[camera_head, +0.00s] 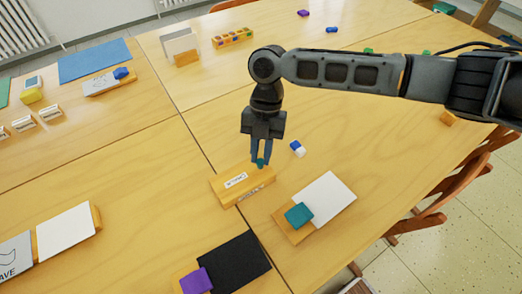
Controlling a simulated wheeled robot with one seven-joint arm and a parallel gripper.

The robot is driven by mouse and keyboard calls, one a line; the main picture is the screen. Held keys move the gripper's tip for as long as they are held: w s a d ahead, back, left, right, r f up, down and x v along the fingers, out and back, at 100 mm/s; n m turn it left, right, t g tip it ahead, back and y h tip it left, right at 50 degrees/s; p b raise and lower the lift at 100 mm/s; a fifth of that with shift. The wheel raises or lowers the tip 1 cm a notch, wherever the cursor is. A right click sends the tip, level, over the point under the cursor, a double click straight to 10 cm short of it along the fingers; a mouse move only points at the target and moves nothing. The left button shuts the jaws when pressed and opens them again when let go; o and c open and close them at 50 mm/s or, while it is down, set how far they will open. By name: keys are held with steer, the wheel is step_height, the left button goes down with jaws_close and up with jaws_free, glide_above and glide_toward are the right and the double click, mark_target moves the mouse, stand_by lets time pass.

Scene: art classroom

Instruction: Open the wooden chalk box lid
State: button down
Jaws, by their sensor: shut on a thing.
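The wooden chalk box (227,195) sits on the table near the middle of the view, with a white label on its top and small dark print on its front side. Its lid looks closed. My gripper (261,160) points down from above at the box's back right part. Its blue-grey fingers are shut on a small teal piece (261,163) at the top of the box. I cannot tell if this piece is a knob of the lid or a separate thing. The fingers hide part of the box's back edge.
A blue-and-white eraser (297,148) lies right of my gripper. A wooden board with white paper (328,197) and a teal block (298,215) is in front right. A black sheet (234,262) and purple block (196,281) lie nearer.

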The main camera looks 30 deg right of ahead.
steer(key=a, duration=1.4)
steer(key=shift+a, duration=0.1)
steer(key=c, duration=1)
jaws_free()
steer(key=b+v, duration=0.1)
steer(key=v, duration=0.7)
steer(key=shift+a+f, duration=0.1)
